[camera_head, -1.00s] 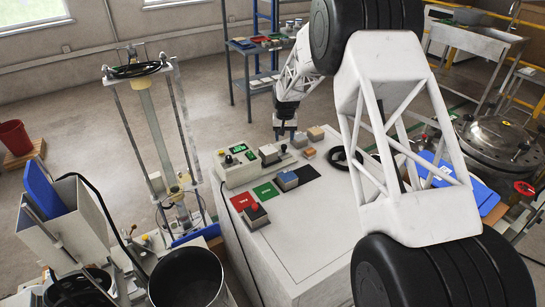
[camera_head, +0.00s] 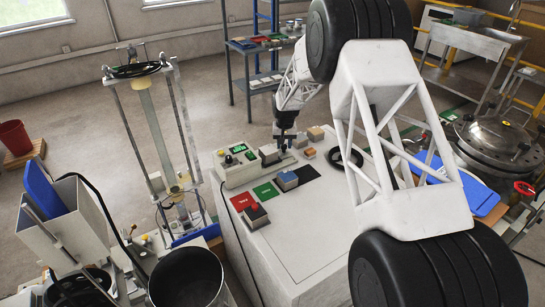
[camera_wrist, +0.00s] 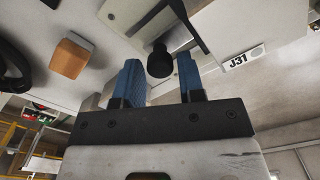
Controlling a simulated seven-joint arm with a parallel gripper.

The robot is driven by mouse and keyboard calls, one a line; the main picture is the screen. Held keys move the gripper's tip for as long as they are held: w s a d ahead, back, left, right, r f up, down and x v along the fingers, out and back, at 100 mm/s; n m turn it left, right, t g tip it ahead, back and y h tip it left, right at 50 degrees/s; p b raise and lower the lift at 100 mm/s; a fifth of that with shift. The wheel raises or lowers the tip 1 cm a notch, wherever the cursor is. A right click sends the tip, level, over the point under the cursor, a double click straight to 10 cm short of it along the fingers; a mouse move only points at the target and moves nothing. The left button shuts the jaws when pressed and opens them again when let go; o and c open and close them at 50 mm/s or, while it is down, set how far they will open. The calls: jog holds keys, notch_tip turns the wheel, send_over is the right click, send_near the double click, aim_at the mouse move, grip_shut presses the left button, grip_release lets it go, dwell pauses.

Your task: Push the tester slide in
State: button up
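My gripper (camera_head: 285,143) points down at the tester's right end. In the wrist view its blue fingers (camera_wrist: 160,72) are apart, and the knob appears in the gap between them near the fingertips. I cannot tell whether either finger touches it. In the head view the knob is too small to make out.
Sample blocks sit right of the tester, including an orange one (camera_head: 309,153), also in the wrist view (camera_wrist: 70,55). A black ring (camera_head: 347,158) lies to the right. The bench's front is clear.

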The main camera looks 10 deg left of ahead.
aim_at(261, 151)
jog(key=c, duration=0.4)
jog(key=shift+s+a, duration=0.15)
jog(key=shift+a, duration=0.05)
jog(key=shift+c, duration=0.2)
jog(key=shift+s+a, duration=3.75)
jog(key=o, duration=0.6)
jog(key=shift+a+r, duration=0.1)
jog(key=shift+r, duration=0.05)
jog(key=shift+c, duration=0.2)
